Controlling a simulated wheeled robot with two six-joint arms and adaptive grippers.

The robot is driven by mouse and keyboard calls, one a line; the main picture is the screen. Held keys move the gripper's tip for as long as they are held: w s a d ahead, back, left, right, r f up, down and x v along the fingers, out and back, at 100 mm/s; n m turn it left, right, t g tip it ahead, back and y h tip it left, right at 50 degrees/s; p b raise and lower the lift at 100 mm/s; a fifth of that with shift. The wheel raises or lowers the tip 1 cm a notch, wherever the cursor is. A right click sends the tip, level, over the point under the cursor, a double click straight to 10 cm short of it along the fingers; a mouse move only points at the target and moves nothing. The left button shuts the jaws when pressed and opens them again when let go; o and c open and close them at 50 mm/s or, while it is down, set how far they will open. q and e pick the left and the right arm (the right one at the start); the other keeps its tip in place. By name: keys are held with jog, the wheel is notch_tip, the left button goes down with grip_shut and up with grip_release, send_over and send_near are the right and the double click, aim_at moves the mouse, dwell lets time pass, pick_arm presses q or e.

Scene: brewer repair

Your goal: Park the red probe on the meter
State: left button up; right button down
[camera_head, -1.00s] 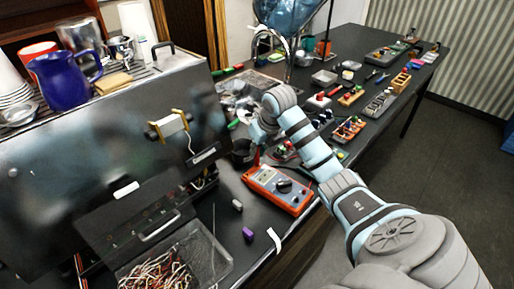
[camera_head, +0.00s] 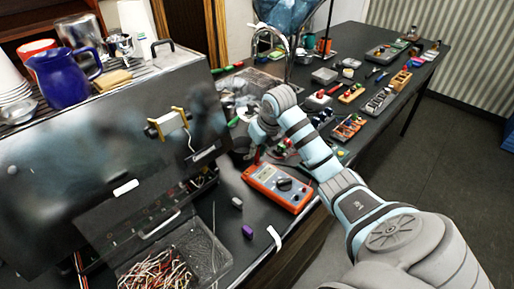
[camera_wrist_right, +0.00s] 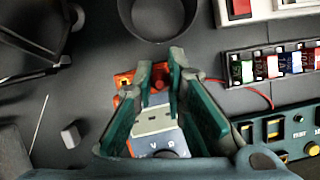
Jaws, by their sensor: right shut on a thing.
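The orange multimeter (camera_head: 276,188) with a grey face and dark dial lies on the dark bench. In the wrist view the meter (camera_wrist_right: 154,122) shows between the green fingers. My right gripper (camera_wrist_right: 160,74) is over the meter's far end, its fingertips close together. It is shut on the red probe, whose body is mostly hidden by the fingers. A small red upright piece (camera_head: 257,156), seemingly the probe, shows at the meter's far left corner in the head view. Whether it is seated cannot be told. A thin red lead (camera_wrist_right: 262,93) curves away right. My left gripper is out of view.
A dark round cup (camera_wrist_right: 158,15) stands just beyond the meter. A tray of wires (camera_head: 165,262), a purple piece (camera_head: 247,232) and a pale block (camera_head: 237,202) are left of the meter. The brewer (camera_head: 110,130) stands at left.

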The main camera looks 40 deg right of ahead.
dwell(0.4)
jog(key=c, duration=1.5)
grip_release()
jog(key=shift+c, duration=0.2)
jog(key=v, duration=0.7)
jog(key=shift+s+r, duration=0.2)
jog(key=shift+a, duration=0.1)
